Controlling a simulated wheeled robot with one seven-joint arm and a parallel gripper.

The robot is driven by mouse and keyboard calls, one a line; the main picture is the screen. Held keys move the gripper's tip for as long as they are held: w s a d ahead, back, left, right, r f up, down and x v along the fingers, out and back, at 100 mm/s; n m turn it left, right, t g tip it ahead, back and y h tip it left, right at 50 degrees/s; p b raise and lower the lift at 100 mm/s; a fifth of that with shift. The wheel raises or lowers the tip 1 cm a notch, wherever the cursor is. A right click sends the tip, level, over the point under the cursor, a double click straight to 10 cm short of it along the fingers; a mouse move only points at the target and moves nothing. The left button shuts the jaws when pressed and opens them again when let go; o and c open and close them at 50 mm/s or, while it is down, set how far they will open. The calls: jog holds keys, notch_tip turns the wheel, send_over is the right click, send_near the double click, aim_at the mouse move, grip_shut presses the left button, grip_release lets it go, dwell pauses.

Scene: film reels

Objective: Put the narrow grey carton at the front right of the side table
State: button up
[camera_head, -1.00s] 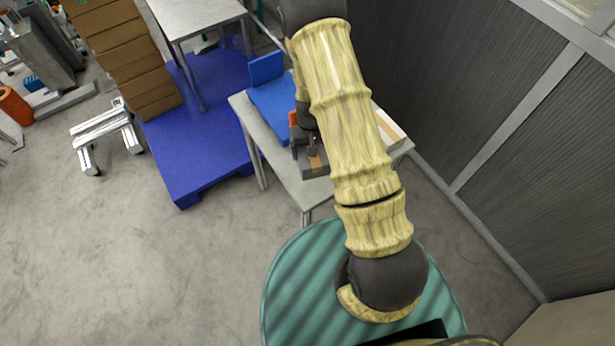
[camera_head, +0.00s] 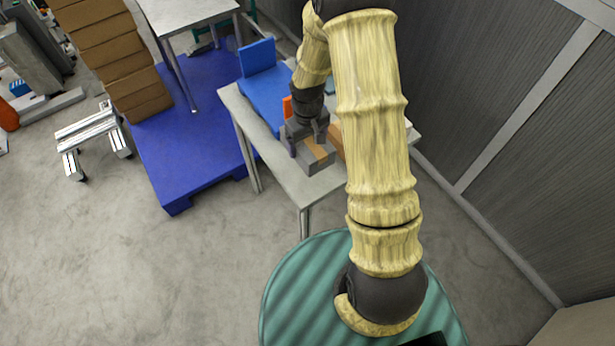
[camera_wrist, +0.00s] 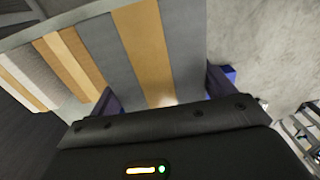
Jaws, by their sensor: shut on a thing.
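The narrow grey carton, with a tan tape stripe, is between the fingers of my gripper (camera_head: 304,143) in the head view. In the wrist view the carton (camera_wrist: 188,45) fills the space between the two dark fingers of my gripper (camera_wrist: 162,92). The gripper is shut on it. In the head view the carton (camera_head: 322,166) is over the front part of the pale side table (camera_head: 288,183). I cannot tell whether its underside touches the tabletop. My arm hides the right part of the table.
A blue padded item (camera_head: 264,97) lies at the table's back left, with an orange thing (camera_head: 287,106) beside it. A brown carton (camera_head: 336,140) is partly hidden by my arm; striped cartons (camera_wrist: 68,62) show left in the wrist view. A grey wall (camera_head: 480,100) stands right.

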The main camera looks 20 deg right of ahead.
jog(key=shift+r, duration=0.1)
jog(key=shift+f+p, duration=0.65)
jog(key=shift+f, duration=2.3)
jog(key=shift+f+p, duration=0.45)
jog(key=shift+f, duration=1.65)
jog(key=shift+f, duration=0.1)
jog(key=o, duration=1.1)
jog(key=shift+o, duration=0.2)
